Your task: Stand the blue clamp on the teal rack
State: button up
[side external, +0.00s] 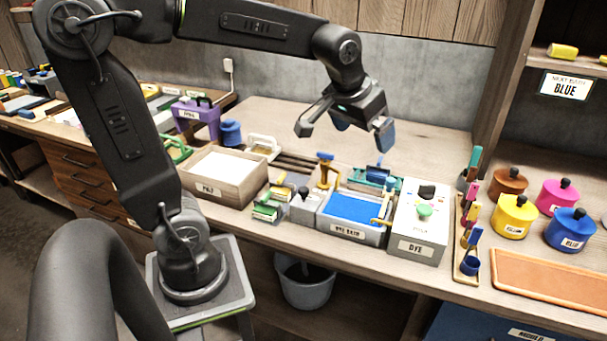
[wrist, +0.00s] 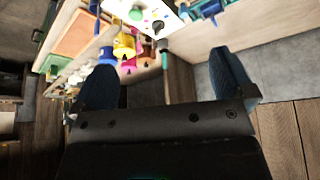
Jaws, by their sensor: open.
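The teal rack (side external: 392,182) sits on the bench behind the blue tray. A small blue piece that looks like the blue clamp (side external: 379,164) stands upright at the rack; its exact seating is too small to tell. In the wrist view a blue and teal shape at the top edge (wrist: 205,9) may be the same pair, cut off by the frame. My gripper (side external: 343,132) hangs well above the bench, over the rack area, with its jaws spread and nothing between them. In the wrist view its two dark blue fingers (wrist: 163,65) are wide apart.
A wooden box (side external: 225,178) is to the left. Lidded pots (side external: 513,215) and a brush stand (side external: 463,262) are to the right. The bench behind is clear.

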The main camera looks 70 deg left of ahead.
jog(key=s+d+f+m, duration=0.1)
jog(key=s+d, duration=0.2)
jog(key=s, duration=0.4)
jog(key=s+d+f+m+h, duration=0.1)
jog(key=s+d+f+m, duration=0.1)
jog(key=s, duration=0.5)
jog(key=shift+s+d+t, duration=0.15)
jog(key=shift+d+t, duration=0.15)
jog(key=shift+d, duration=0.15)
